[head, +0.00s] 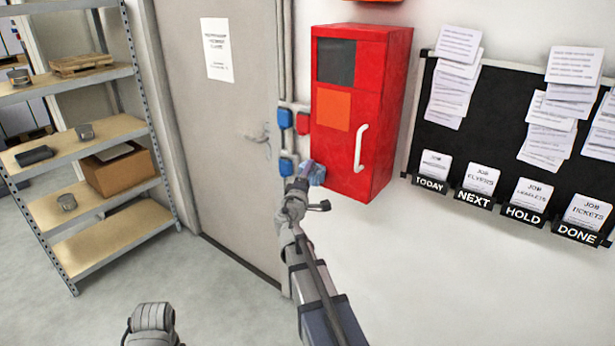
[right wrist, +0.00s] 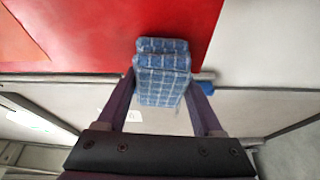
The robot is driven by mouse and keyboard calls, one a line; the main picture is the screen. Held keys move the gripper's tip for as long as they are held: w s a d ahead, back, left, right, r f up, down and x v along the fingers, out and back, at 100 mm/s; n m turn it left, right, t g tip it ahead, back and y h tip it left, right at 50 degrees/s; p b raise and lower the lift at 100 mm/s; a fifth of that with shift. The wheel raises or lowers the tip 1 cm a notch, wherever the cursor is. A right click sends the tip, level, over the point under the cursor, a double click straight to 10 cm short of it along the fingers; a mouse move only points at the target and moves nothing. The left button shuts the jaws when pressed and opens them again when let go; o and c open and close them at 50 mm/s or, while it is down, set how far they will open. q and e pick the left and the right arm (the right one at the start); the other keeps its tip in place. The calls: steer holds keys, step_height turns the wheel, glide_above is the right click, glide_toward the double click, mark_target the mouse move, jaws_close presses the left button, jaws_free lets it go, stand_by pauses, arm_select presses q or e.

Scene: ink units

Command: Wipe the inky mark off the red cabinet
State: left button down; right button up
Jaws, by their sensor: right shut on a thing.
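The red cabinet (head: 384,95) hangs on the wall right of the door, with a dark panel, an orange square (head: 334,110) and a white handle. It fills the top of the right wrist view (right wrist: 110,35). My right gripper (head: 306,177) is at the cabinet's lower left corner. It is shut on a folded blue checked cloth (right wrist: 162,72), which shows small in the head view (head: 318,175). The cloth's far end overlaps the red front in the wrist view; I cannot tell whether it touches. I can make out no clear inky mark.
Blue and red wall boxes (head: 285,118) sit close left of the cabinet, beside the grey door (head: 215,130). A black board (head: 470,125) with papers and labelled pockets hangs to the right. Metal shelves (head: 75,150) stand at the far left. The wall below the cabinet is bare.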

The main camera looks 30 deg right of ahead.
mark_target(319, 178)
steer(key=shift+s, duration=0.15)
steer(key=shift+s+d, duration=0.35)
steer(key=shift+s, duration=0.55)
steer(key=shift+s+d, duration=0.35)
steer(key=shift+s, duration=0.55)
steer(key=shift+w+d, duration=0.1)
steer(key=shift+w, duration=0.05)
steer(key=shift+w, duration=0.15)
steer(key=shift+w+a, duration=0.4)
steer(key=shift+w, duration=0.45)
steer(key=shift+w+a, duration=0.4)
steer(key=shift+w, duration=0.4)
steer(key=shift+a, duration=0.1)
steer(key=shift+s+a, duration=0.4)
steer(key=shift+a, duration=0.5)
steer(key=shift+s+a, duration=0.4)
steer(key=shift+a, duration=0.5)
steer(key=shift+s+a, duration=0.4)
steer(key=shift+a, duration=0.5)
